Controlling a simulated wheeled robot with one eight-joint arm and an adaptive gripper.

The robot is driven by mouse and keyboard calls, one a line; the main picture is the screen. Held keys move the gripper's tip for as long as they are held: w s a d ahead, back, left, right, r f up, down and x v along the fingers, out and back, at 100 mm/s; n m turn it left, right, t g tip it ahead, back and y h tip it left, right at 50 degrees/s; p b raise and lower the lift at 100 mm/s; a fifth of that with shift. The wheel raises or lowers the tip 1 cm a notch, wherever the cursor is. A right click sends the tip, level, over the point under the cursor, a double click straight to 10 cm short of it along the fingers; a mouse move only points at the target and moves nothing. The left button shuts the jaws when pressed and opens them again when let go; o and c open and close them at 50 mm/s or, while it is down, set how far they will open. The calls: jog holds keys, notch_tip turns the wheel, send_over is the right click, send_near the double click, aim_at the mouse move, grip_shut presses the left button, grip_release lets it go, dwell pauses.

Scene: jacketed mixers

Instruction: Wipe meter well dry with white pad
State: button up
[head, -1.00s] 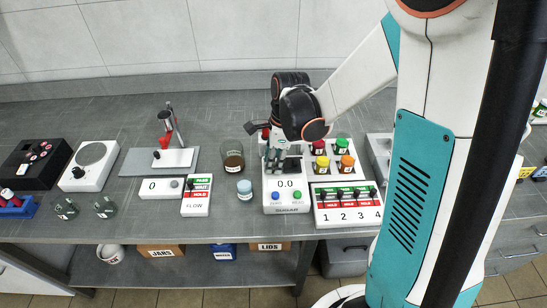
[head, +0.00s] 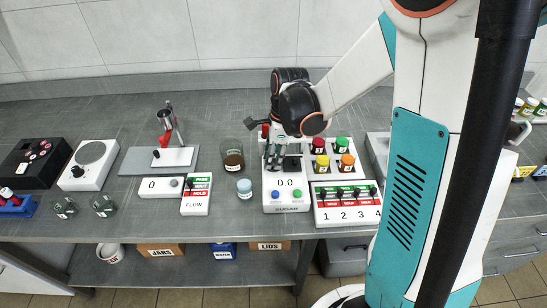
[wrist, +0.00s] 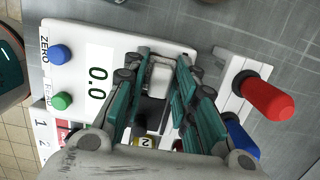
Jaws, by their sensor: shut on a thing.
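The sugar meter (head: 286,200) is a white box on the bench with a display reading 0.0 and a blue and a green button. In the wrist view the meter (wrist: 75,30) lies under my gripper. My gripper (wrist: 160,72) points down at the meter's back part, its teal fingers shut on a small white block, apparently the white pad (wrist: 159,76). In the head view my gripper (head: 275,158) hides much of that area. A dark patch, perhaps the meter well (wrist: 150,112), shows between the fingers. Contact between pad and well, and any wetness, cannot be told.
A white rack with a red handle (wrist: 268,97) and a blue one (wrist: 240,137) stands close beside my gripper. Colored-capped jars (head: 320,163) and a numbered panel (head: 345,203) are right of the meter. A brown jar (head: 233,160) and a light-blue-topped jar (head: 244,188) are left.

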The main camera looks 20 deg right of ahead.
jog(key=shift+s+a, duration=0.2)
jog(key=shift+s, duration=0.3)
jog(key=shift+s+a, duration=0.15)
jog(key=shift+s, duration=0.35)
jog(key=shift+w+d, duration=0.2)
jog(key=shift+w, duration=0.35)
jog(key=shift+w+d, duration=0.15)
jog(key=shift+w, duration=0.35)
jog(key=shift+s, duration=0.15)
jog(key=shift+s+a, duration=0.15)
jog(key=shift+s, duration=0.25)
jog(key=shift+r, duration=0.1)
jog(key=shift+r+p, duration=1.95)
jog(key=shift+r, duration=0.95)
